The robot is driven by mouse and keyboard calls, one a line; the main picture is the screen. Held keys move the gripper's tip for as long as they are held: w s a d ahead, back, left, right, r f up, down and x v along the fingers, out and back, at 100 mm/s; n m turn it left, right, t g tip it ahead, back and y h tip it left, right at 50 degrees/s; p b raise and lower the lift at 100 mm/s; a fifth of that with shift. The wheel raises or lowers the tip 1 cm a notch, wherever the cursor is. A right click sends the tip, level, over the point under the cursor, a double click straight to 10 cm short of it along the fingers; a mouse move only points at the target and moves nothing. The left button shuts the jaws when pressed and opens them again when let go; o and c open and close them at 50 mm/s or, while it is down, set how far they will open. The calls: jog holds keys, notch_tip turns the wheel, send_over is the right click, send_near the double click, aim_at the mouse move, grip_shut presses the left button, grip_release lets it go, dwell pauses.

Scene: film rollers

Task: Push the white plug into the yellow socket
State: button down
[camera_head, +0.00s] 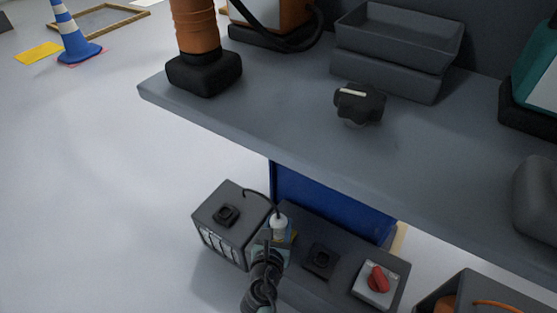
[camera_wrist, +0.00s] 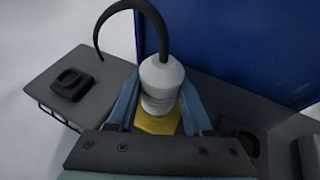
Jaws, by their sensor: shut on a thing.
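The white plug (camera_head: 279,226) stands upright with a black cable curving from its top toward the upper left. It also shows in the wrist view (camera_wrist: 161,80), between the two blue-grey fingers of my gripper (camera_wrist: 160,108). My gripper is shut on the plug. The yellow socket (camera_wrist: 157,124) shows directly under and around the plug's lower end, and only a small part of it shows in the head view (camera_head: 292,236). The plug's tip is hidden, so I cannot tell how far it sits in the socket.
A dark box with a black socket (camera_head: 226,215) is left of the plug. Another black socket (camera_head: 320,260) and a red rotary switch (camera_head: 378,279) are to the right. A blue panel (camera_head: 330,205) stands behind, below the overhanging grey shelf (camera_head: 250,110) holding a black knob (camera_head: 360,103).

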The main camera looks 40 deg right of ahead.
jog(key=shift+f, duration=0.35)
jog(key=shift+c, duration=1.2)
grip_release()
jog(key=p+v, duration=0.6)
jog(key=v, duration=0.7)
jog(key=shift+p, duration=0.3)
